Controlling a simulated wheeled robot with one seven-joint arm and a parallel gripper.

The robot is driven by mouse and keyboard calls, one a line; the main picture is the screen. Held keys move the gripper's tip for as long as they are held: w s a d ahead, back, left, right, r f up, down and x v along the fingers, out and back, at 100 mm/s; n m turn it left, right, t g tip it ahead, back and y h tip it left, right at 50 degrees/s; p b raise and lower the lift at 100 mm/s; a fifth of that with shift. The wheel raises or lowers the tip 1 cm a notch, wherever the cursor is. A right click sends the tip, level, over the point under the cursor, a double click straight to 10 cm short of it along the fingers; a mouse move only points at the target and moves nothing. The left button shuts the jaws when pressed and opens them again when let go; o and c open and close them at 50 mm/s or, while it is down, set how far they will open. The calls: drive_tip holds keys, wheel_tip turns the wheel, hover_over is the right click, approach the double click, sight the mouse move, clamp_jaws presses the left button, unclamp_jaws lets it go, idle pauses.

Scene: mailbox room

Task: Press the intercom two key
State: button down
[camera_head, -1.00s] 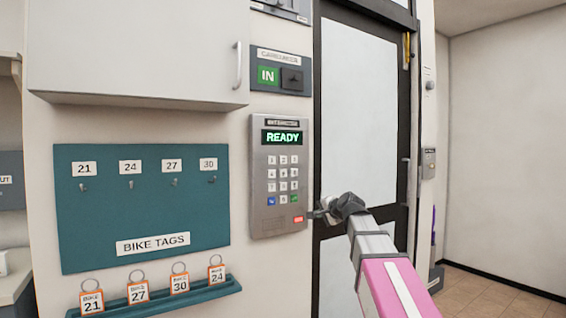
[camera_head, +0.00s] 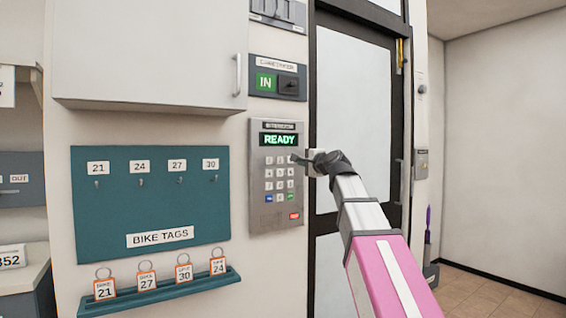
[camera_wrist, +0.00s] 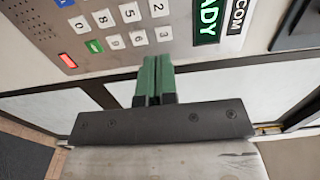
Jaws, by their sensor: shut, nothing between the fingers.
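The intercom (camera_head: 258,215) is a grey metal panel on the wall with a lit green READY display (camera_head: 279,140) and a keypad. Its two key (camera_head: 280,160) is the middle key of the top row. In the wrist view the two key (camera_wrist: 159,8) is at the top edge, above the three key (camera_wrist: 163,33). My gripper (camera_head: 296,159) is shut and empty, at the panel's right side, level with the top key row. In the wrist view its fingertips (camera_wrist: 157,62) appear just outside the panel edge, in line with the two and three keys. I cannot tell the gap to the panel.
A white cabinet (camera_head: 150,50) juts out at upper left. A teal bike tags board (camera_head: 150,205) and a tag ledge (camera_head: 195,286) are left. A glass door (camera_head: 350,120) is to the right.

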drive_tip(key=x, duration=1.4)
drive_tip(key=shift+x, duration=0.85)
drive_tip(key=shift+w+r, duration=0.1)
drive_tip(key=shift+r, duration=0.1)
approach(281, 159)
drive_tip(key=v, duration=0.5)
drive_tip(key=shift+s+d+f, duration=0.15)
drive_tip(key=shift+s+f, duration=0.05)
drive_tip(key=shift+s, duration=0.2)
